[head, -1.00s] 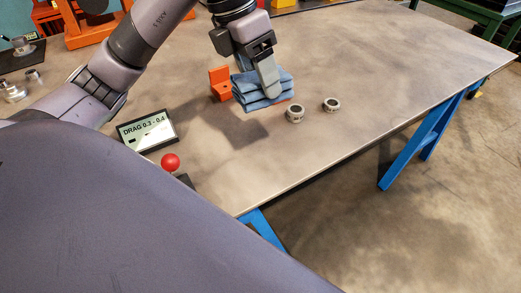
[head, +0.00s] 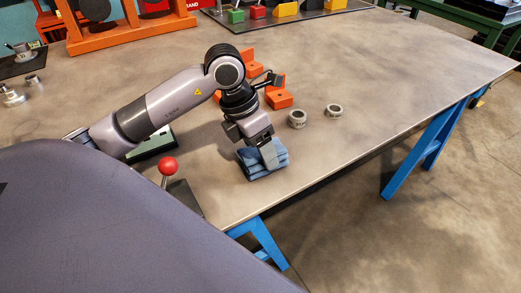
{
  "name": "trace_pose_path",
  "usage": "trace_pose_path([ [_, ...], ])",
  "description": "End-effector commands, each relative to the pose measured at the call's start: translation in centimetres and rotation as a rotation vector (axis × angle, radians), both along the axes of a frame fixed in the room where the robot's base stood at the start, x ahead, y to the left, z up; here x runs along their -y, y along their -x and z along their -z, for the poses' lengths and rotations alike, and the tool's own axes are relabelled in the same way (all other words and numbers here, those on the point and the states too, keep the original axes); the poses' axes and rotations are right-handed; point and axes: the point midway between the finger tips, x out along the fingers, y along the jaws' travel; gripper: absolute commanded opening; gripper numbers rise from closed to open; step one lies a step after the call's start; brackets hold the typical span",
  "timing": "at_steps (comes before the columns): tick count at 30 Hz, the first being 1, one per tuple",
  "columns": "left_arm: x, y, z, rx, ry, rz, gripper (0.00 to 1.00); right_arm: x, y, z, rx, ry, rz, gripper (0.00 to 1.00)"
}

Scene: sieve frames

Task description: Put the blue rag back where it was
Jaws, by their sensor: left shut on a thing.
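The blue rag (head: 266,173) is a folded stack of cloth near the front edge of the table, in the head view. My left gripper (head: 268,155) is over it, pointing down, and is shut on it; the gripper hides part of its top. I cannot tell whether the rag touches the tabletop or is held slightly above it. Orange angle brackets (head: 279,97) stand behind the rag, apart from it, partly hidden by my left arm. My right gripper is not in view.
Two grey rings (head: 297,118) lie right of the brackets. A red-knobbed lever (head: 169,166) stands left of the rag, and a display box (head: 153,147) is partly behind my arm. The table (head: 400,75) is clear to the right; its front edge is close to the rag.

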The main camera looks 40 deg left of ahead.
Motion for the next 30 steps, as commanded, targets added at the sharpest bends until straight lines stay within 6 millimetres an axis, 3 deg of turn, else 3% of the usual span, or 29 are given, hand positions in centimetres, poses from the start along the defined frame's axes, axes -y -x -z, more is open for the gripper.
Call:
trace_pose_path([
  [10, 0.0, 0.0, 0.6, 0.002, 0.000, 0.000, 0.37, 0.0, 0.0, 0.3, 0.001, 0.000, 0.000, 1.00],
  [11, 0.0, 0.0, 0.6, 0.002, -0.001, 0.001, 0.64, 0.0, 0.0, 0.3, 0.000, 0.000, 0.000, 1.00],
  [13, 0.0, 0.0, 0.5, 0.002, -0.001, 0.001, 0.87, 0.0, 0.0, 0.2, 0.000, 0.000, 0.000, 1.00],
  [24, 0.0, 0.0, 0.1, 0.002, 0.001, 0.001, 0.87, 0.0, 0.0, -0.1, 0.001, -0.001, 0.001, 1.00],
  [30, -0.9, 0.4, -3.0, 0.007, -0.002, 0.000, 0.87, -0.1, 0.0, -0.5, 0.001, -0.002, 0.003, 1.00],
])
